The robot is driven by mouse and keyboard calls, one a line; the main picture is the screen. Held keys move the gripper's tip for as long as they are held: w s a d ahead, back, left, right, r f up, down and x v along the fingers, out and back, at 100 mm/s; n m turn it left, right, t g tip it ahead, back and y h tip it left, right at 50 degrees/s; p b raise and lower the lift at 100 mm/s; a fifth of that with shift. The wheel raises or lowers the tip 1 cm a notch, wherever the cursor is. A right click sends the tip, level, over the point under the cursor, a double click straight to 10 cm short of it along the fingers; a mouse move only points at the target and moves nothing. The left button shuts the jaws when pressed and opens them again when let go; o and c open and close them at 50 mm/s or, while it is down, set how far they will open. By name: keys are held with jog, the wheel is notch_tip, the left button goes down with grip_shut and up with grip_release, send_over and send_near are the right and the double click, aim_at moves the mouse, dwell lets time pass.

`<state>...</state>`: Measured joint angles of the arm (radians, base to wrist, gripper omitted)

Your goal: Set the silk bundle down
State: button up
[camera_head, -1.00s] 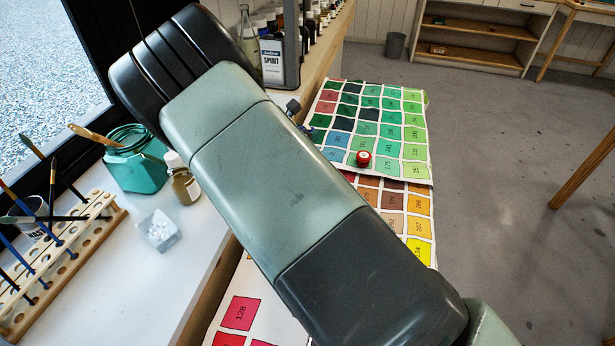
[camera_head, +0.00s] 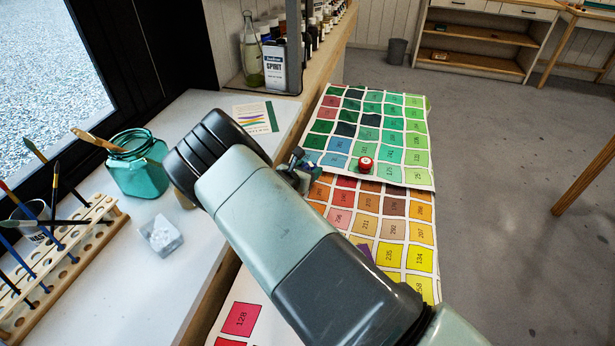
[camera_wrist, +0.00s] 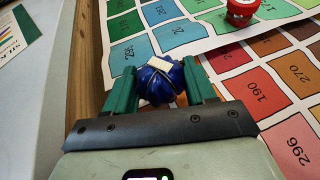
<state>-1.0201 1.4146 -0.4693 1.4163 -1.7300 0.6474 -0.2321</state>
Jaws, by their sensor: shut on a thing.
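The silk bundle (camera_wrist: 160,82) is a blue, glossy bundle with a dark tie and a small pale label. It shows in the wrist view between the two green fingers of my gripper (camera_wrist: 161,88), which is shut on it. Below and beyond it lies the colour chart cloth with numbered squares (camera_wrist: 180,38). I cannot tell whether the bundle touches the surface. In the head view my gripper (camera_head: 301,174) is at the left edge of the chart, small and partly hidden by my arm; the bundle is hard to make out there.
A round red-capped item (camera_head: 365,163) stands on the chart, right of my gripper. The white sill (camera_head: 95,290) at left holds a teal jar (camera_head: 140,165), a brush rack (camera_head: 60,260), a clear box (camera_head: 160,234) and a leaflet (camera_head: 256,117). Bottles and a spirit can (camera_head: 282,65) stand behind.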

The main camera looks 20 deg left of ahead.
jog(key=shift+f, duration=1.35)
jog(key=shift+f, duration=0.15)
jog(key=o, duration=1)
jog(key=shift+o, duration=0.2)
